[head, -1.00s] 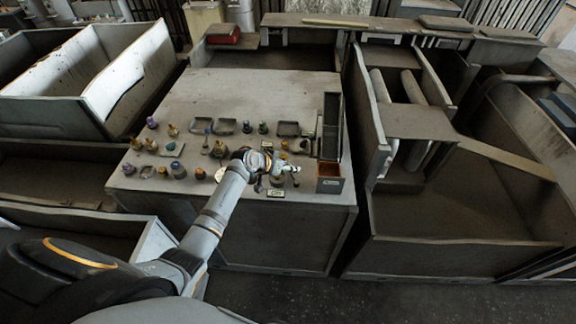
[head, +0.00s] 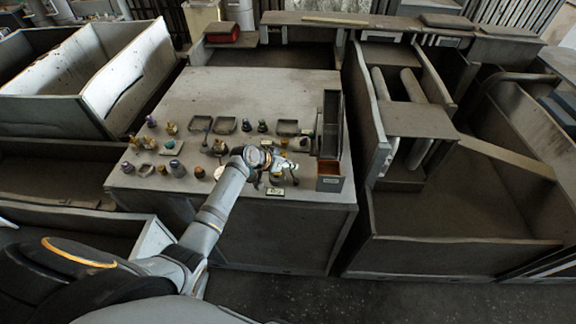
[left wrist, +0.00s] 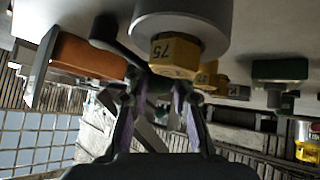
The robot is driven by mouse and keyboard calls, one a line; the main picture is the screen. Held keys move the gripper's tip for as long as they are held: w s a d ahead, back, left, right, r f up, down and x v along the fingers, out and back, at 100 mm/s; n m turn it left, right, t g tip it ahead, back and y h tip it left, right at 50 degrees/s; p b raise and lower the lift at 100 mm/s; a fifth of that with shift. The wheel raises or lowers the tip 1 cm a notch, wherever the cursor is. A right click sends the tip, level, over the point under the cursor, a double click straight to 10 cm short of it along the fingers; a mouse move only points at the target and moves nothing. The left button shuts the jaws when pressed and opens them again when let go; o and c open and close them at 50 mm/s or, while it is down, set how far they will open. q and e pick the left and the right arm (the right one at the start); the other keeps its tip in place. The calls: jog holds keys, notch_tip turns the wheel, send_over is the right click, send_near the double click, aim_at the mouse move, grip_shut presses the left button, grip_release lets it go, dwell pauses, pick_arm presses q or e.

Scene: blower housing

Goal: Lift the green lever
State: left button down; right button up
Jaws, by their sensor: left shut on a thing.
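My left gripper (head: 284,165) is at the front right of the grey panel in the head view, beside a small open box. In the left wrist view the gripper (left wrist: 160,92) has its two fingers around the end of a dark lever (left wrist: 122,45), which runs down from a round pivot. Its green is hard to make out, and the held end is mostly hidden by the fingertips. A yellow block marked 75 (left wrist: 174,56), under a grey round part, sits just behind the fingertips. My right gripper is not in view.
The open box (head: 330,184), orange inside, stands right of the gripper, in front of a tall dark bin (head: 332,125). Several knobs and small trays cover the panel (head: 270,85) to the left. A green block (left wrist: 280,70) shows right in the wrist view. The panel's back is clear.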

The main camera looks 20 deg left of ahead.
pick_arm(q)
jog(key=m+h+b, duration=0.1)
jog(key=b, duration=0.1)
jog(key=w+d+f+m+g+b, duration=0.1)
jog(key=m+b, duration=0.1)
jog(key=shift+h+b, duration=0.4)
jog(key=shift+w+d+r+m+g+h+b, duration=0.1)
jog(key=shift+d+r+m+g+h+b, duration=0.2)
jog(key=shift+m+g+b, duration=0.15)
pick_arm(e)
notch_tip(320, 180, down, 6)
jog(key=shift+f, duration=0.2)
pick_arm(q)
jog(key=c, duration=1.1)
grip_release()
jog(key=shift+r, duration=0.15)
jog(key=shift+c, duration=0.2)
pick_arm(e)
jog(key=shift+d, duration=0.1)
pick_arm(q)
jog(key=v, duration=1.2)
